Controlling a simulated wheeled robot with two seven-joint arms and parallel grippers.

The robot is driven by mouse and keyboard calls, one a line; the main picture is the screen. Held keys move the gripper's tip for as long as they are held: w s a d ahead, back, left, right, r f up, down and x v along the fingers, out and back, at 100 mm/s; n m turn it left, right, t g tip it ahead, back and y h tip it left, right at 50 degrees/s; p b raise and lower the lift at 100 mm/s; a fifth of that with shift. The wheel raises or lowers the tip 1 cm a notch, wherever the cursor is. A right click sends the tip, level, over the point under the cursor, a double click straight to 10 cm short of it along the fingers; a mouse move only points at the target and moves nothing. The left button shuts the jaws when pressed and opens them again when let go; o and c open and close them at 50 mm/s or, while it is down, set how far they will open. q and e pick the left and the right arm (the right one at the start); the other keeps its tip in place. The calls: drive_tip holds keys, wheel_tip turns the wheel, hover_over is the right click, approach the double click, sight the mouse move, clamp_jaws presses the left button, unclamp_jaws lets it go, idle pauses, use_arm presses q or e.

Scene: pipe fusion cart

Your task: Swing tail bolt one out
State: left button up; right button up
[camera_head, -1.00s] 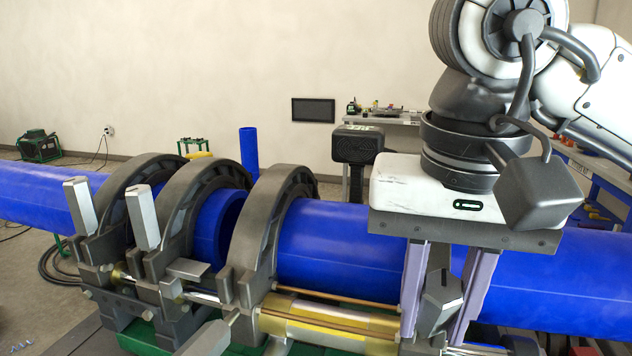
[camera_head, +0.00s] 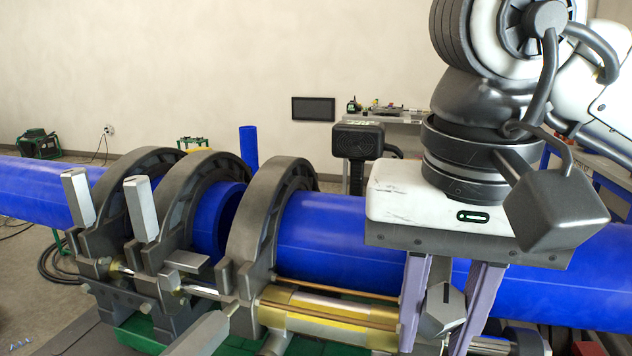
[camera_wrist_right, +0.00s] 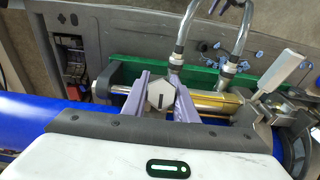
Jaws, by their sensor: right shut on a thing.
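My right gripper (camera_head: 440,310) points down in front of the blue pipe at the right. Its two pale purple fingers are shut on the grey tail bolt (camera_head: 442,308), one finger on each side. In the right wrist view, the hexagonal end of the bolt (camera_wrist_right: 160,93) sits between the fingers of the gripper (camera_wrist_right: 160,105), beside the brass-coloured cylinder. My gripper body hides the clamp part behind the bolt in the head view. My left gripper is not in view.
The blue pipe (camera_head: 335,240) runs through several dark clamp rings (camera_head: 262,215). Two grey bolt handles (camera_head: 78,196) (camera_head: 141,208) stand upright at the left; another (camera_head: 203,333) points toward me. The brass cylinder (camera_head: 325,318) lies left of my fingers. Hoses (camera_wrist_right: 186,30) rise near the gripper.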

drive_tip(key=shift+s+a+f+b, duration=0.2)
drive_tip(key=shift+s+f+b, duration=0.4)
drive_tip(key=shift+f, duration=0.2)
drive_tip(key=shift+s+a+f+b, duration=0.15)
drive_tip(key=shift+s+f+b, duration=0.45)
drive_tip(key=shift+f+b, duration=0.2)
drive_tip(key=shift+s+a+f+b, duration=0.1)
drive_tip(key=shift+s+f+b, duration=0.05)
drive_tip(key=shift+f+b, duration=0.35)
drive_tip(key=shift+s+f+b, duration=0.15)
drive_tip(key=shift+f+b, duration=0.2)
drive_tip(key=shift+f, duration=0.2)
